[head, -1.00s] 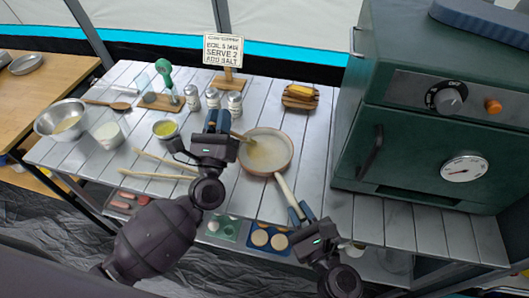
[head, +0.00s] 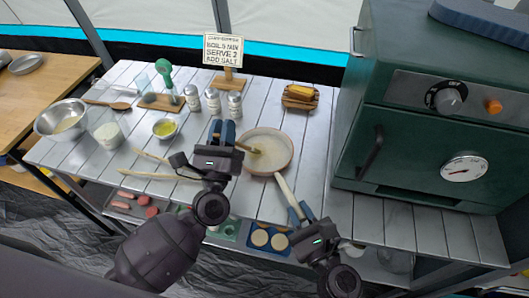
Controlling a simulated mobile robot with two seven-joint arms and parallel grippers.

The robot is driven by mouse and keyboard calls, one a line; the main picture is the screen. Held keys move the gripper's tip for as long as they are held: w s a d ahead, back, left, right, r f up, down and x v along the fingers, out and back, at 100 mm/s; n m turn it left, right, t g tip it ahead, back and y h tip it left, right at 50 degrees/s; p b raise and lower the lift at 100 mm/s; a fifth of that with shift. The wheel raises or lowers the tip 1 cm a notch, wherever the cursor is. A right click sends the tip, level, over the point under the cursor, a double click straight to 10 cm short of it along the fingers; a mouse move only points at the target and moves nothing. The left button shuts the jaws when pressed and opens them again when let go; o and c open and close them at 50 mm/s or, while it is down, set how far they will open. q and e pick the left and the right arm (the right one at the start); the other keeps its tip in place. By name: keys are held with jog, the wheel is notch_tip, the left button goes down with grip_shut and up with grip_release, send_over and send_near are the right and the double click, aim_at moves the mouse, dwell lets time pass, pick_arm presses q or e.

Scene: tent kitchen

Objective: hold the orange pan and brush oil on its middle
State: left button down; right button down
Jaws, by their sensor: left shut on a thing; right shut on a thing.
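The orange pan (head: 284,141) has an orange rim and a pale inside, and it sits on the grey slatted table. Its pale handle (head: 285,190) points toward the front, and my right gripper (head: 298,213) is shut on it. My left gripper (head: 224,130) is shut on a brush (head: 249,149) at the pan's left side. The brush reaches over the left rim, with its tip low over the pan's inside, left of the middle. I cannot tell whether the tip touches the surface. A small bowl of yellow oil (head: 165,128) stands to the left.
Several shakers (head: 214,101) stand behind the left gripper. A green oven (head: 420,120) stands close on the right. Wooden sticks (head: 150,175) lie at the front left.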

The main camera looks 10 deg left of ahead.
pick_arm(q)
jog(key=shift+s+d+f, duration=0.1)
jog(key=shift+d, duration=1.1)
jog(key=shift+s+d+f, duration=0.1)
jog(key=shift+d, duration=1.1)
dwell(4.9)
jog(key=shift+w+a+r, duration=0.1)
jog(key=shift+w+a, duration=0.35)
jog(key=shift+w, duration=0.25)
